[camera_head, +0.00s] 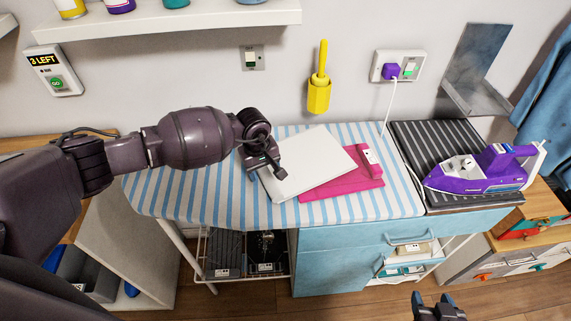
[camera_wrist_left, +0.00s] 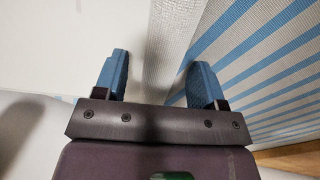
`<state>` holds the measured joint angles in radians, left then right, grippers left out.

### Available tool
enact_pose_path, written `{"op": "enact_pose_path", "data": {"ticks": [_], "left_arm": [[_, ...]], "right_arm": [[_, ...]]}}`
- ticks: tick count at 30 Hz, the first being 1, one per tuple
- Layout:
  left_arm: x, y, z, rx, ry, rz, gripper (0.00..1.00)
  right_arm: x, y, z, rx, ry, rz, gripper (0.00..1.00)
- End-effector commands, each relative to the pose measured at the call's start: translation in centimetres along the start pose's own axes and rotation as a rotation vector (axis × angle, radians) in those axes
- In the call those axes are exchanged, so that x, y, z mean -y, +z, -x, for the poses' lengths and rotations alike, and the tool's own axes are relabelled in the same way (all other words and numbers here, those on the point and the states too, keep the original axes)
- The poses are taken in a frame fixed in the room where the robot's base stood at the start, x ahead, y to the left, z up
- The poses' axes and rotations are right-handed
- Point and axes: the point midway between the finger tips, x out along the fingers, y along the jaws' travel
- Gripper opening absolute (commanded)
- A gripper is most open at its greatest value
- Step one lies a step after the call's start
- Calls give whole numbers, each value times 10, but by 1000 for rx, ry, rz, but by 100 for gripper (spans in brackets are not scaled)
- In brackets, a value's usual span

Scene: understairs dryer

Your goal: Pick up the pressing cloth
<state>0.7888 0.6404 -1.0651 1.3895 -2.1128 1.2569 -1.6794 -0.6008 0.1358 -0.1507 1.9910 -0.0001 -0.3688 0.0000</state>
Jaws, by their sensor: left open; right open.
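A white flat sheet (camera_head: 309,164), which looks like the pressing cloth, lies at an angle on the blue-and-white striped ironing board (camera_head: 205,185). It partly covers a pink folded item (camera_head: 345,187). My left gripper (camera_head: 268,168) is open at the sheet's left edge. In the left wrist view, the open fingers (camera_wrist_left: 158,75) straddle a pale textured strip (camera_wrist_left: 175,45) along the sheet's edge, with the striped cover to the right. I cannot tell whether they touch the cloth. My right gripper (camera_head: 438,304) is open and empty at the bottom, in front of the cabinet.
A purple iron (camera_head: 482,170) rests on a dark striped pad (camera_head: 430,140) at the right; its cord runs up to a wall socket (camera_head: 397,67). A yellow holder (camera_head: 319,95) hangs on the wall. A shelf (camera_head: 170,20) is above. The board's left end is clear.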

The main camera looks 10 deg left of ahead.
Motion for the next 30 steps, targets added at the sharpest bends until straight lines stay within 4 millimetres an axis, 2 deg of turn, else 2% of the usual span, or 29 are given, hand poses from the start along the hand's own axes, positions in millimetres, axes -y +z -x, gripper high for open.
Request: {"op": "enact_pose_path", "data": {"ticks": [9, 11, 21, 30], "left_arm": [[0, 0, -6, 0, 0, 0, 64], [0, 0, -6, 0, -1, 0, 57], [0, 0, -6, 0, 0, 0, 6], [0, 1, -3, -1, 0, -1, 6]], "right_arm": [[-2, 1, 0, 1, 0, 6, 58], [-2, 1, 0, 2, 0, 7, 58], [-3, 1, 0, 2, 0, 9, 58], [-2, 2, 0, 3, 0, 9, 58]]}}
